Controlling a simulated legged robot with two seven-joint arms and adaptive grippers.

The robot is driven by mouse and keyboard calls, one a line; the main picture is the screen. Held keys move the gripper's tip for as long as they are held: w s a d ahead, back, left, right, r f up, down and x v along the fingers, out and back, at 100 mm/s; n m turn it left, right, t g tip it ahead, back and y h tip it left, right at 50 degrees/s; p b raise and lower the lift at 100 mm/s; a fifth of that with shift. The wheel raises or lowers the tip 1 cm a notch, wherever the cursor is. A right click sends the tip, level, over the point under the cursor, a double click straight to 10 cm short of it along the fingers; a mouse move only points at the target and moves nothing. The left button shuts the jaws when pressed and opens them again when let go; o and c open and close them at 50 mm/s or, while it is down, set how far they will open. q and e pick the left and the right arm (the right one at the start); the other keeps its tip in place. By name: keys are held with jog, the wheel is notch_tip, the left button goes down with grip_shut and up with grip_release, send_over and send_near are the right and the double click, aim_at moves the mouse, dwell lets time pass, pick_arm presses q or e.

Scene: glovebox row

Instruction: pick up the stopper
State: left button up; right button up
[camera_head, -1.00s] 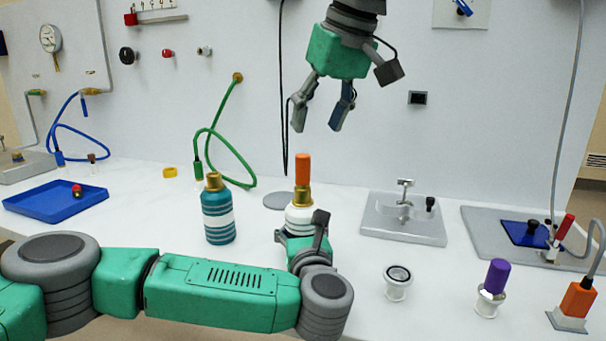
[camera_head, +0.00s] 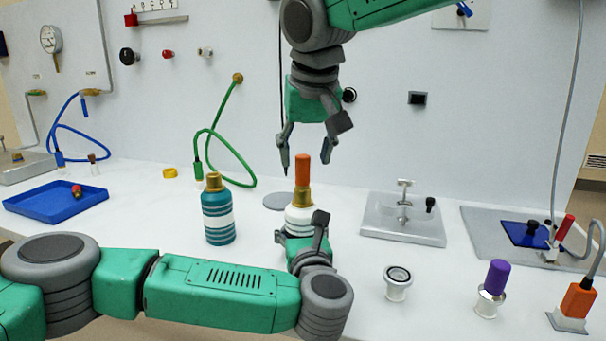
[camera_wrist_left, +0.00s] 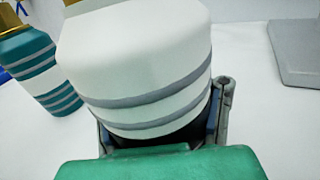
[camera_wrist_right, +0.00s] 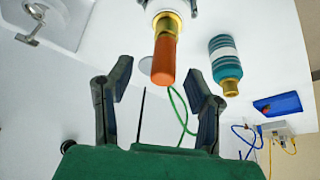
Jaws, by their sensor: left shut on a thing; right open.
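The orange stopper (camera_head: 302,171) stands upright in the gold neck of a white bottle with grey bands (camera_head: 299,214). My left gripper (camera_head: 298,238) is shut on this bottle low on its body; the left wrist view shows the bottle (camera_wrist_left: 140,65) between the fingers. My right gripper (camera_head: 305,165) is open and points down, its fingertips around the height of the stopper's top. In the right wrist view the stopper (camera_wrist_right: 164,62) lies beyond the open fingers (camera_wrist_right: 160,90), with no visible contact. The purple stopper (camera_head: 497,277) sits in another holder at the right.
A teal banded bottle (camera_head: 217,212) stands close left of the held bottle. A blue tray (camera_head: 55,203) lies far left. A grey plate with a tap (camera_head: 403,222), a white ring-topped cup (camera_head: 397,283) and an orange block (camera_head: 577,299) stand right. A green hose (camera_head: 228,168) hangs behind.

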aim_at(304, 157)
jog(key=x, duration=0.4)
jog(key=shift+s+a, duration=0.1)
jog(key=shift+s, duration=0.15)
grip_shut()
jog(key=shift+r, duration=0.15)
pick_arm(q)
jog(key=o, duration=1.8)
pick_arm(e)
notch_tip(304, 157, up, 17)
pick_arm(q)
jog(key=shift+o, duration=0.2)
